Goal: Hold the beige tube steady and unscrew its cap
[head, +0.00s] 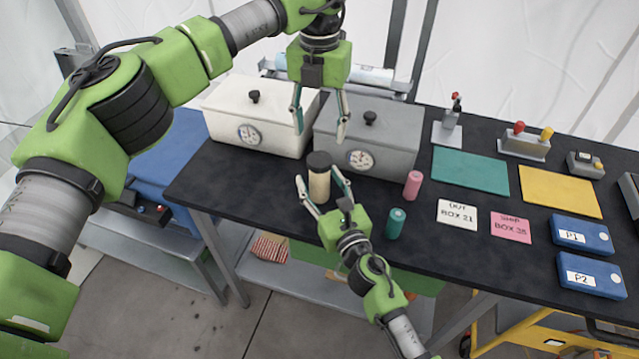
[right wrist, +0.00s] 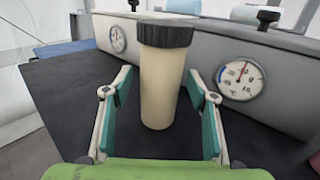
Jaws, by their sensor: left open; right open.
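The beige tube (head: 319,186) stands upright on the black table, its dark ribbed cap (head: 319,161) on top. In the right wrist view the tube (right wrist: 160,88) and cap (right wrist: 165,34) stand in the middle, just beyond and between my fingers. My right gripper (head: 322,186) is open, low over the table, with one finger on each side of the tube; I see gaps on both sides in the right wrist view (right wrist: 158,88). My left gripper (head: 320,132) is open and empty, pointing down above the cap. Its fingertips are apart from the cap.
A white box (head: 250,122) and a grey box (head: 385,141), both with lids and dials, stand behind the tube. A pink cylinder (head: 413,185) and a green cylinder (head: 395,223) stand to its right. Cards, mats and blue cases (head: 582,235) lie further right. The table's left front is clear.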

